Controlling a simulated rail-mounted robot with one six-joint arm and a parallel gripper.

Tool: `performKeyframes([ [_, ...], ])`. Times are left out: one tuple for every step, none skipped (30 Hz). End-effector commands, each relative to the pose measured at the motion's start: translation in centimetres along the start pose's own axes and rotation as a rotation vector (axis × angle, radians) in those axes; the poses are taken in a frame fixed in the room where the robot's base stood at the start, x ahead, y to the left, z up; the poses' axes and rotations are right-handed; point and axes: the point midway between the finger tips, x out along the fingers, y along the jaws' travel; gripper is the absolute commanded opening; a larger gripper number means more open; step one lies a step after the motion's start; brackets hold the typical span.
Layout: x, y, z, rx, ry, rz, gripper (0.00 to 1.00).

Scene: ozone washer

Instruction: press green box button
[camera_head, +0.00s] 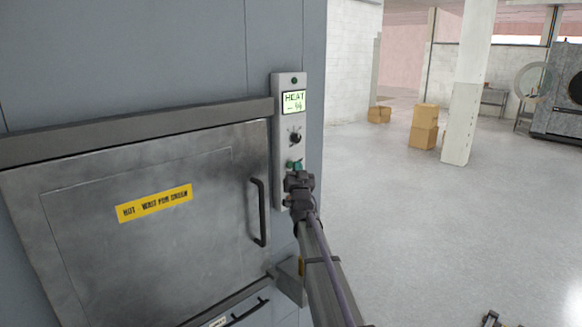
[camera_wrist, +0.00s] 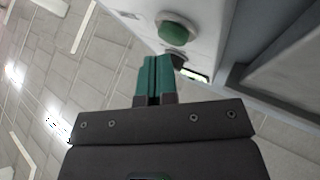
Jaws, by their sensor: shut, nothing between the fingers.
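The control box (camera_head: 283,150) is a narrow grey panel beside the oven-like door. In the wrist view, the round green button (camera_wrist: 176,28) sits on the panel's pale face (camera_wrist: 205,22). My gripper (camera_wrist: 155,60) has its teal fingers together and empty, with the tips pointing toward the panel. The tips appear just short of the button in the picture, with no contact visible. In the head view, my gripper (camera_head: 295,168) is in front of the panel, below the black knob (camera_head: 295,138). It covers part of the panel there, and I cannot separate button from fingertips.
A lit display (camera_head: 294,102) reads "HEAT" above the knob. The metal door (camera_head: 150,220) has a yellow label and a black handle (camera_head: 259,212) close left of my gripper. Cardboard boxes (camera_head: 424,125) and a pillar (camera_head: 468,90) stand far behind.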

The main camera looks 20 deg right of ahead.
Motion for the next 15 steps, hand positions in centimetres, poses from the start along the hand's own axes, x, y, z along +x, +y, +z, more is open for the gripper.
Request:
performKeyframes([
  [-0.26, 0.13, -0.16, 0.000, 0.000, 0.000, 0.00],
  [-0.33, 0.18, -0.21, 0.000, 0.000, 0.000, 0.00],
  [-0.36, 0.23, -0.24, 0.000, 0.000, 0.000, 0.00],
  [-0.37, 0.24, -0.25, 0.000, 0.000, 0.000, 0.00],
  [-0.37, 0.25, -0.25, 0.000, 0.000, 0.000, 0.00],
  [-0.35, 0.25, -0.24, 0.000, 0.000, 0.000, 0.00],
  [-0.34, 0.25, -0.24, 0.000, 0.000, 0.000, 0.00],
  [-0.34, 0.25, -0.24, 0.000, 0.000, 0.000, 0.00],
  [-0.34, 0.25, -0.24, 0.000, 0.000, 0.000, 0.00],
  [-0.34, 0.25, -0.24, 0.000, 0.000, 0.000, 0.00],
  [-0.36, 0.26, -0.25, 0.000, 0.000, 0.000, 0.00],
  [-0.41, 0.30, -0.29, 0.000, 0.000, 0.001, 0.00],
  [-0.50, 0.35, -0.36, 0.000, 0.000, 0.001, 0.00],
  [-0.62, 0.43, -0.44, 0.000, 0.000, 0.001, 0.00],
  [-0.84, 0.57, -0.59, 0.000, 0.000, 0.001, 0.00],
])
